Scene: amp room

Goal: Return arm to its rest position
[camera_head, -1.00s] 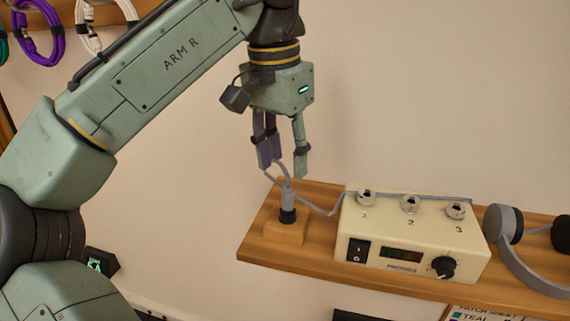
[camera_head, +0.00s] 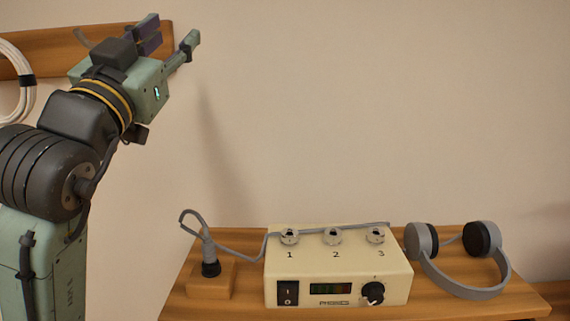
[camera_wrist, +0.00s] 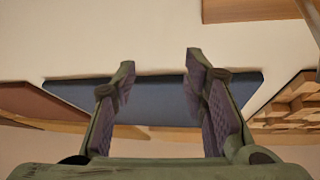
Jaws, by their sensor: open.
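My gripper (camera_head: 171,38) is raised at the upper left of the head view, in front of the plain wall. Its fingers point up and to the right, and my arm is folded up at the left edge. The gripper is open and empty. In the wrist view my gripper (camera_wrist: 160,64) shows both fingers apart with nothing between them. A grey cable plug (camera_head: 208,250) stands upright in a small wooden block (camera_head: 210,282) on the shelf, well below and apart from the gripper.
A cream box (camera_head: 340,265) with three numbered sockets sits on the wooden shelf (camera_head: 455,305). Grey headphones (camera_head: 470,290) lie to its right. A wooden rail (camera_head: 45,62) with a white coiled cable (camera_head: 14,85) is at the upper left. A dark blue panel (camera_wrist: 155,103) shows in the wrist view.

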